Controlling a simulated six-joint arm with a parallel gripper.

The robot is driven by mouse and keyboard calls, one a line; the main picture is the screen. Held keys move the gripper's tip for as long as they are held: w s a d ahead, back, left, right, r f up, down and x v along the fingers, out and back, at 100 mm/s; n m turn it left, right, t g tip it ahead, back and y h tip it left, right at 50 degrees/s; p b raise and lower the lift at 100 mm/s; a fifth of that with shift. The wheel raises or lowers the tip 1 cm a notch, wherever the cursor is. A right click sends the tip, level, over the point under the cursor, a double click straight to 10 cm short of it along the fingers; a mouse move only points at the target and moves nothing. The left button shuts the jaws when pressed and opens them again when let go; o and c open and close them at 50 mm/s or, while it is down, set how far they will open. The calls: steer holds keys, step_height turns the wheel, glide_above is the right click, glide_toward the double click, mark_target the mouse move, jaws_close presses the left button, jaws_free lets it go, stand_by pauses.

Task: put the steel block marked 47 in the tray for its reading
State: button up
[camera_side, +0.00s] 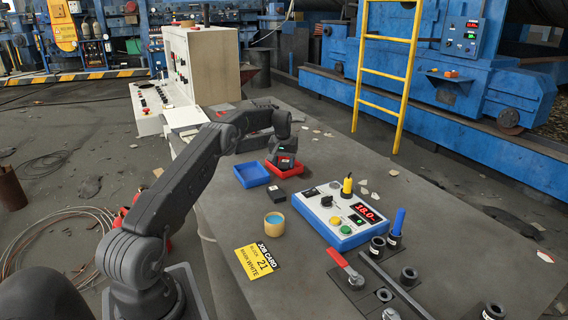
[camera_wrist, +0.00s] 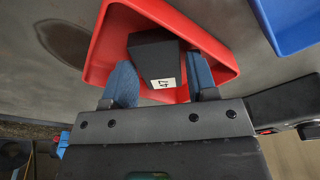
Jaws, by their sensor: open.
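The dark steel block (camera_wrist: 152,55), with a white label reading 47, is within the red tray (camera_wrist: 104,42) in the wrist view. My gripper (camera_wrist: 161,84) is open, with its blue fingertips on either side of the block. Whether either fingertip touches the block is unclear. In the side view my gripper (camera_side: 284,164) is low over the red tray (camera_side: 293,171), and it hides the block. A blue tray (camera_side: 251,174) stands just left of the red one. The blue device (camera_side: 340,222) has a red display that seems to read 18.0.
Another dark block (camera_side: 277,196) lies in front of the trays. A round container (camera_side: 274,221) with blue contents and a yellow job card (camera_side: 257,260) lie nearer. A red-handled clamp (camera_side: 346,268) and several dark sockets (camera_side: 377,246) are at the front right.

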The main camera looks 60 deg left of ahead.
mark_target(283, 166)
step_height(283, 166, up, 11)
steer(key=s+d, duration=0.1)
steer(key=d+r+m+t, duration=0.1)
steer(key=d+r+m, duration=0.1)
steer(key=d+r, duration=0.95)
steer(key=s+d+r+m+t, duration=0.1)
steer(key=s+d+r+m, duration=0.2)
steer(key=d, duration=0.6)
steer(key=s+d+r, duration=0.2)
steer(key=s+d, duration=0.3)
steer(key=d, duration=0.3)
steer(key=s+d+f+m+t, duration=0.1)
steer(key=s+d+f+m, duration=0.1)
steer(key=s+d, duration=0.6)
steer(key=s+d+f+m+t+h, duration=0.1)
steer(key=s+d+f, duration=0.3)
steer(key=s, duration=1)
steer(key=d+m, duration=0.1)
steer(key=d, duration=0.2)
steer(key=shift+d+f+m, duration=0.35)
steer(key=shift+f+m, duration=0.05)
